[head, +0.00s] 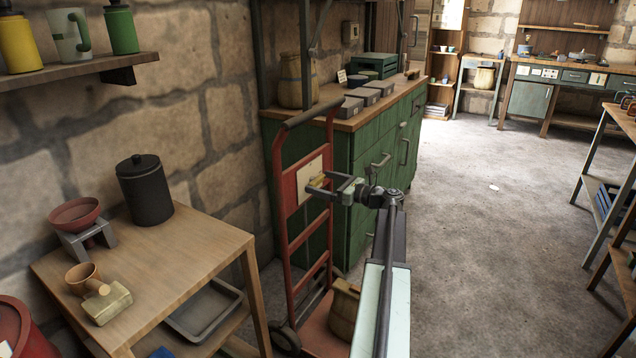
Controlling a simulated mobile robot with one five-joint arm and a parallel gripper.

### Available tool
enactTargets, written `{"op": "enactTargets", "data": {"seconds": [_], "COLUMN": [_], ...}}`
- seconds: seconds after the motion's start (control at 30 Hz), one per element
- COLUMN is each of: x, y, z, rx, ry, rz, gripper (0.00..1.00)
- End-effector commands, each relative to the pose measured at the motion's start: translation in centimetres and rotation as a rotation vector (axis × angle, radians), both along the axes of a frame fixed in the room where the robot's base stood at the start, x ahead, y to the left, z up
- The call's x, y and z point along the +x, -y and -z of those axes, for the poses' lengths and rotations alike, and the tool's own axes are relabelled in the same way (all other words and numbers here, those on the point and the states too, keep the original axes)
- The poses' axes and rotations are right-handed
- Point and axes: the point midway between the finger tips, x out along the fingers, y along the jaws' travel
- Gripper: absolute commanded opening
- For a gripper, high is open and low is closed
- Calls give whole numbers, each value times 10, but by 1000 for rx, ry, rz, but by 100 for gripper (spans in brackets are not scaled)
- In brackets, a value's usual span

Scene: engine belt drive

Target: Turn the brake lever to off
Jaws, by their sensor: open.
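A pale plate (304,187) is fixed to the upper part of a red hand truck (278,192). A small yellow piece (318,181), which looks like the brake lever, shows in front of the plate. My gripper (317,182) is open at the plate, with its fingers pointing left and the yellow piece by the fingertips. I cannot tell whether the fingers touch it. The gripper hides part of the plate, and any off marking is too small to read.
A green cabinet (372,152) stands close behind the hand truck. A wooden table (180,262) with a black canister (146,190) and a red bowl (74,214) is at the left. A sack (343,308) sits on the truck's base.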

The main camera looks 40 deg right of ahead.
Motion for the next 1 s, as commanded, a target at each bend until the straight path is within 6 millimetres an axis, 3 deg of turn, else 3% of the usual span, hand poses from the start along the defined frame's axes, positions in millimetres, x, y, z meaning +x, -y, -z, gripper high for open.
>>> {"op": "enactTargets", "data": {"seconds": [0.13, 0.4, 0.6, 0.67, 1.0], "x": [14, 13, 15, 23, 19], "y": [-4, -9, -9, -18, -14], "z": [0, -2, -1, -1, -1], "rx": [-1, -3, -3, -3, -72], "ry": [1, 8, 6, 5, 20], "rz": [-1, -4, -6, -20, -14], "gripper": [100, 100, 44, 41, 41]}}
